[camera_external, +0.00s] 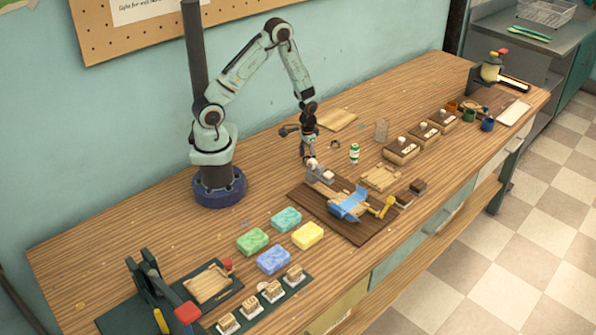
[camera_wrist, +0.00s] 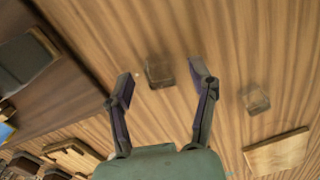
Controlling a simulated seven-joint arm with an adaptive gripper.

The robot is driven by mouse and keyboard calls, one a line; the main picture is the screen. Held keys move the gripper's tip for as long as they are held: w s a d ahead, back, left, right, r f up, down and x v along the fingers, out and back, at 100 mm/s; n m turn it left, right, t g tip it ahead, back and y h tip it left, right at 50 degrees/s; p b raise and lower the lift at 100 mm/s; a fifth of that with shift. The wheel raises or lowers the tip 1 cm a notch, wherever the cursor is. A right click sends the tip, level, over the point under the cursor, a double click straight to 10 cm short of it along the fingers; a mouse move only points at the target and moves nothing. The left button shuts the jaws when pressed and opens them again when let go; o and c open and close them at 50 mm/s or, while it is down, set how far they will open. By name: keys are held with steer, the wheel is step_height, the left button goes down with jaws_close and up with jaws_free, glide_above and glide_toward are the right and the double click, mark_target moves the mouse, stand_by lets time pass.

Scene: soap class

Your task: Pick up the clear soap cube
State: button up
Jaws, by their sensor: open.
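My gripper (camera_external: 307,157) hangs above the table, beyond the dark work board in the external view. In the wrist view my gripper (camera_wrist: 161,80) is open, its two fingers spread wide with nothing held. A clear cube (camera_wrist: 256,99), through which the wood grain shows, lies on the table right of the fingers. A darker, see-through brown cube (camera_wrist: 160,73) lies between the fingertips in the picture, apparently below them. I cannot surely place the clear cube in the external view; the arm may hide it.
A pale wooden board (camera_wrist: 276,152) lies close to the clear cube. A small green-and-white bottle (camera_external: 354,153) and a clear upright vessel (camera_external: 381,130) stand right of my gripper. Colored soap bars (camera_external: 286,219) lie nearer.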

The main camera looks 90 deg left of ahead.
mark_target(307, 158)
steer(key=c, duration=0.9)
steer(key=shift+r, duration=0.1)
step_height(307, 158, up, 10)
